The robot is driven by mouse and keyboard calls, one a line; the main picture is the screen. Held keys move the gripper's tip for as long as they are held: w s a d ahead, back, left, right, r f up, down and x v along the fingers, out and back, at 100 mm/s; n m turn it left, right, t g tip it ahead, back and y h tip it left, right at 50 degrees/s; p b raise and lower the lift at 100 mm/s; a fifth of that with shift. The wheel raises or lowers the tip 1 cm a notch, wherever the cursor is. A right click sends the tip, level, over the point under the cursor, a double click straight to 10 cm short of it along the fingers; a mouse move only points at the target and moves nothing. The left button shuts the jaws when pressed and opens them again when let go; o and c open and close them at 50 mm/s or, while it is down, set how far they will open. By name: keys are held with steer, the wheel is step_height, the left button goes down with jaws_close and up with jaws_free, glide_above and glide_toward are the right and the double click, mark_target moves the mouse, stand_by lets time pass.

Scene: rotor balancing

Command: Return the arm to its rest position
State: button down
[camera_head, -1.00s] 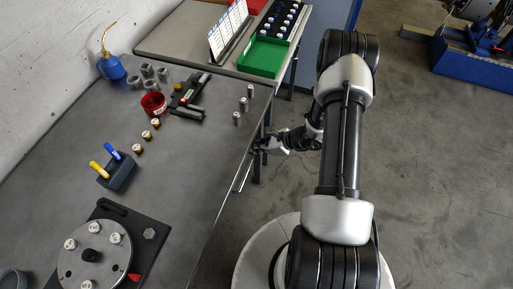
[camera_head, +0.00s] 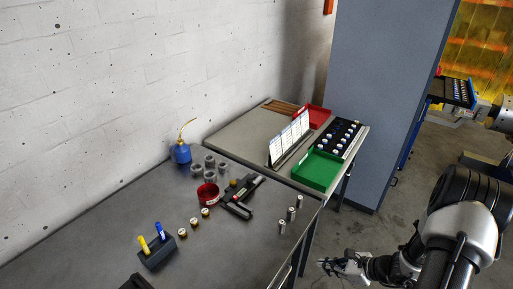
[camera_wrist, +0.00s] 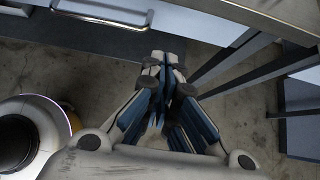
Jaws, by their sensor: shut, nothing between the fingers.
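My gripper (camera_head: 330,265) hangs beside the right edge of the workbench, low and off the table. In the wrist view, my gripper (camera_wrist: 163,62) points down toward the concrete floor with its fingers together and nothing between them. My arm (camera_head: 462,225) comes in from the lower right of the head view, folded, clear of the bench top.
The dark workbench (camera_head: 100,235) holds a blue oil can (camera_head: 181,153), a red cup (camera_head: 208,195), a black tool (camera_head: 240,195) and several metal cylinders (camera_head: 291,213). A green tray (camera_head: 318,170) stands on the bench behind. A grey cabinet (camera_head: 372,100) stands beyond.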

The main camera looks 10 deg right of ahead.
steer(key=s+a+r+n+g, duration=0.2)
steer(key=a+r+n, duration=0.5)
steer(key=r, duration=0.5)
steer(key=s+a+r+n+g, duration=0.1)
steer(key=a+r+n+g, duration=0.1)
steer(key=a+r+n, duration=0.75)
steer(key=s+r+n+t+h, duration=0.2)
steer(key=s+r+n+h, duration=0.5)
steer(key=s+r+n, duration=0.3)
steer(key=shift+s+r, duration=2.4)
steer(key=shift+s, duration=0.3)
steer(key=shift+n, duration=0.25)
